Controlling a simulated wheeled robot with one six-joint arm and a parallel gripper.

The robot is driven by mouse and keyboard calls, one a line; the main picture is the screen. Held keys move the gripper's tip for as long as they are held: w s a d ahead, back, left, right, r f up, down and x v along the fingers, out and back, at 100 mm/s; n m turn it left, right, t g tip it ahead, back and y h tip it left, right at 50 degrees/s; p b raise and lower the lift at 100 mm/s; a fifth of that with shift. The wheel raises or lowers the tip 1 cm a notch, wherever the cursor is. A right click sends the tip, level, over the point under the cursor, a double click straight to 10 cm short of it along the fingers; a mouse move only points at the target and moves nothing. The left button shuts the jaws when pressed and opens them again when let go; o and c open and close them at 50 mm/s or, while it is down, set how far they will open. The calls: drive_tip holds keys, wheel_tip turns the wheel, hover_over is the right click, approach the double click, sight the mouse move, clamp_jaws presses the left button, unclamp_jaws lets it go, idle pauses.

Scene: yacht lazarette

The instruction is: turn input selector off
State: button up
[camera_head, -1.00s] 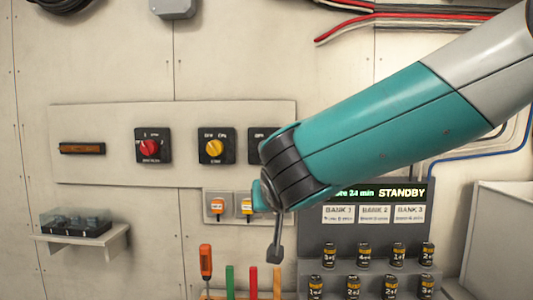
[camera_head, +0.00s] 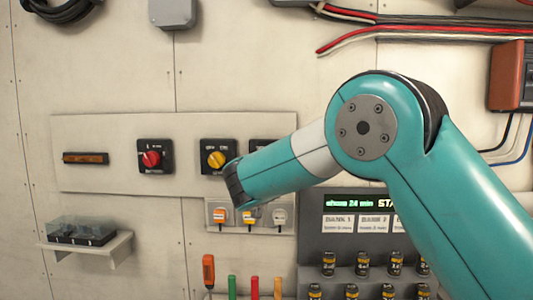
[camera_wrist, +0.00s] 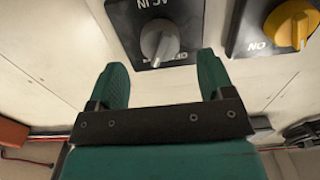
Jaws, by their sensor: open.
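The input selector is a black plate with a grey knob (camera_wrist: 159,42) and upside-down "AC IN" lettering in the wrist view. The knob's ridge runs roughly up and down there, slightly tilted. In the head view only the top of its plate (camera_head: 264,145) shows, right of the yellow knob; my arm hides the rest. My gripper (camera_wrist: 163,72) is open, with one teal finger on each side just below the knob in the wrist view. Nothing is between the fingers, and no contact with the knob shows. The fingers are hidden in the head view.
A yellow knob (camera_head: 216,159) sits beside the selector, and a red knob (camera_head: 151,159) farther left. A display panel (camera_head: 350,203) with small cylinders stands lower right. Bare wall lies above the selectors.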

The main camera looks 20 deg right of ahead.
drive_tip(key=shift+p+x, duration=0.8)
drive_tip(key=shift+x, duration=1.4)
drive_tip(key=shift+c, duration=0.4)
drive_tip(key=c, duration=0.8)
drive_tip(key=shift+c, duration=0.2)
